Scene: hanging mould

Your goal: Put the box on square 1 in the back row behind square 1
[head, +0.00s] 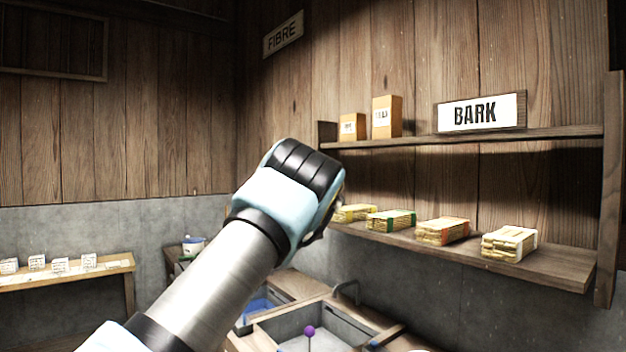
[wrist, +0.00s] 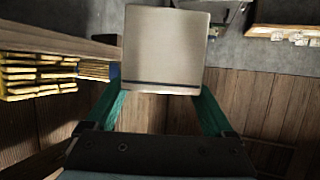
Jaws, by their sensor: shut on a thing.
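A plain beige-grey box (wrist: 165,42) with a dark line near its lower edge fills the upper middle of the wrist view. My gripper (wrist: 161,90) is shut on it, with a teal finger on each side. In the head view, my wrist stands in front of the shelves and hides the fingers and the held box. I cannot make out square 1 or a back row of squares in either view.
Paper-banded bundles (head: 443,231) lie along the lower shelf (head: 545,268). Two brown cartons (head: 387,117) stand on the upper shelf (head: 560,132) by the BARK sign (head: 476,113). A sink (head: 310,325) lies below. Small white items (head: 60,265) sit on a left bench (head: 110,268).

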